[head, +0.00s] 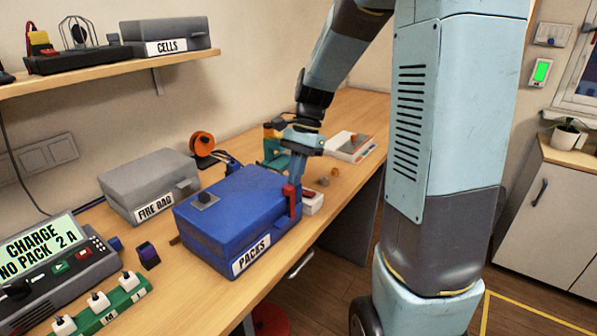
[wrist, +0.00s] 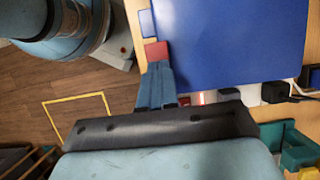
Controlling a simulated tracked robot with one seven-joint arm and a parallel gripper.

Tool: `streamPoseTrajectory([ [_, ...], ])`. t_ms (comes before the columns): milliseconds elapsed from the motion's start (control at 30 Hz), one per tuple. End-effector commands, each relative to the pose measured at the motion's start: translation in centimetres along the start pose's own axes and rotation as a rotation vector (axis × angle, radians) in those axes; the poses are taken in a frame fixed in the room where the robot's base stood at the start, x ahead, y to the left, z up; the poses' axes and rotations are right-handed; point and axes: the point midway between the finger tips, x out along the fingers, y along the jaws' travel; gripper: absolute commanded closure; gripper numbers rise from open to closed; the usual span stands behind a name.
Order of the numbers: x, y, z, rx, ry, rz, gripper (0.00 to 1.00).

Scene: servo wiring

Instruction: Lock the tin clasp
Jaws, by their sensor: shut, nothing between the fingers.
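The blue tin (head: 225,215) labelled PACKS stands on the workbench with its lid down. Its red clasp (head: 292,198) is on the tin's right side; I cannot tell whether it is locked. My gripper (head: 297,178) is shut and empty, pointing down at the top of the clasp. In the wrist view the closed fingertips (wrist: 157,68) are right by the red clasp (wrist: 156,52), at the edge of the blue lid (wrist: 230,40). They look to be touching or nearly touching it. The fingers hide part of the clasp.
A grey FIRE BAG box (head: 150,185) stands left of the tin. A charger (head: 50,255) and a green power strip (head: 105,308) lie at the front left. An orange spool (head: 202,143) and a white tray (head: 350,146) are behind. The shelf (head: 110,68) overhangs the left.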

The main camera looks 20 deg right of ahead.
Motion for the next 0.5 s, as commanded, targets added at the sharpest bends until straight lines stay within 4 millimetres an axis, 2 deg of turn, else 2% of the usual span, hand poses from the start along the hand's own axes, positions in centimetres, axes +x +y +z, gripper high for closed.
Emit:
streamPoseTrajectory([
  [333, 0.1, 0.1, -0.2, 0.000, -0.004, 0.003, 1.00],
  [500, -0.5, 0.2, -1.6, 0.001, -0.003, 0.002, 1.00],
])
